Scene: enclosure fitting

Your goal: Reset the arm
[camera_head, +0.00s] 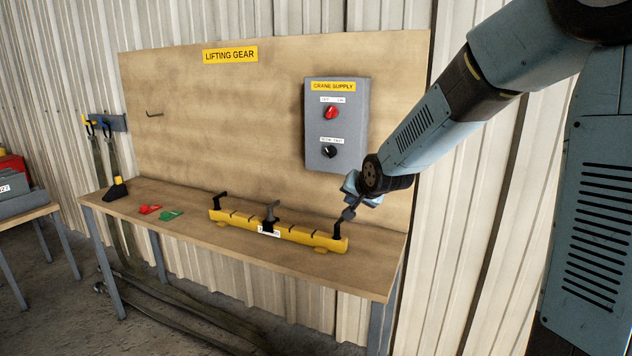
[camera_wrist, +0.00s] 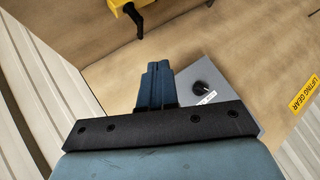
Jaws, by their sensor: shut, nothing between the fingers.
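My gripper (camera_head: 352,186) is in front of the lower part of the backboard, just below the grey crane supply box (camera_head: 318,120) and above the right end of the yellow lifting beam (camera_head: 285,232). In the wrist view its two blue fingers (camera_wrist: 156,72) are pressed together with nothing between them. My arm reaches down to it from the upper right. In the head view the gripper overlaps the area by the beam's right black hook (camera_head: 338,226); I cannot tell the gap there. The wrist view shows a beam end and hook (camera_wrist: 136,20) apart from the fingers.
The box carries a red knob (camera_head: 331,112) and a black knob (camera_head: 329,151). A red tag (camera_head: 149,209), a green tag (camera_head: 170,215) and a black-and-yellow item (camera_head: 117,189) lie on the bench (camera_head: 190,229).

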